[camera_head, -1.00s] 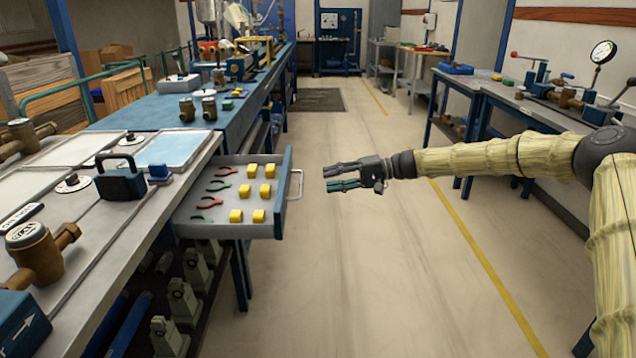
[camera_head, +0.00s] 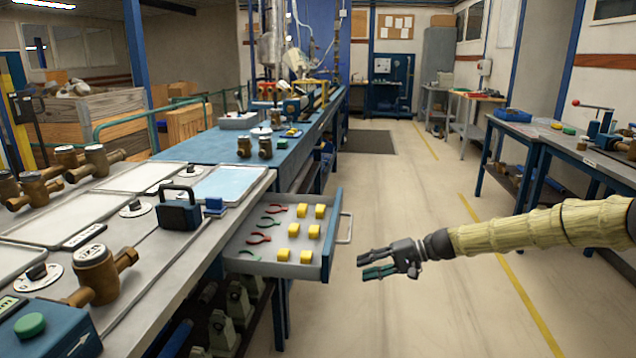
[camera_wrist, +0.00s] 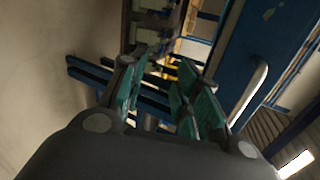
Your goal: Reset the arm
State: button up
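My arm (camera_head: 540,228) reaches in from the right edge in the head view, in a pale ribbed sleeve. My gripper (camera_head: 368,266) points left over the aisle floor, just right of the open drawer (camera_head: 308,269) and apart from its handle (camera_head: 347,228). In the wrist view my gripper (camera_wrist: 160,95) shows its teal finger pads spread apart with nothing between them. The drawer handle (camera_wrist: 250,92) shows to their right there.
The drawer holds yellow blocks (camera_head: 294,229) and red and green pliers (camera_head: 258,238). The left bench (camera_head: 165,275) carries brass meters (camera_head: 98,275) and a dark blue case (camera_head: 180,209). Another table (camera_head: 560,142) stands at right. The aisle floor (camera_head: 420,180) is clear.

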jog(key=s+a+f+g+h, duration=0.1)
jog(key=s+a+f+h, duration=0.25)
jog(key=s+f, duration=0.65)
jog(key=s+a+f+g+h, duration=0.15)
jog(key=s+a+f, duration=0.4)
jog(key=f, duration=0.85)
jog(key=s+d+f+h, duration=0.25)
jog(key=s+f, duration=0.35)
jog(key=s, duration=0.5)
jog(key=s+d+f+h, duration=0.25)
jog(key=s+f, duration=0.35)
jog(key=s, duration=0.5)
jog(key=s+d+r+n+h, duration=0.15)
jog(key=s+d, duration=0.25)
jog(key=s, duration=0.5)
jog(key=s+d+n+h, duration=0.15)
jog(key=s+d, duration=0.35)
jog(key=s, duration=0.5)
notch_tip(320, 180, up, 18)
jog(key=p, duration=1.8)
jog(key=shift+w+a, duration=0.2)
jog(key=shift+w, duration=0.1)
jog(key=shift+t, duration=0.25)
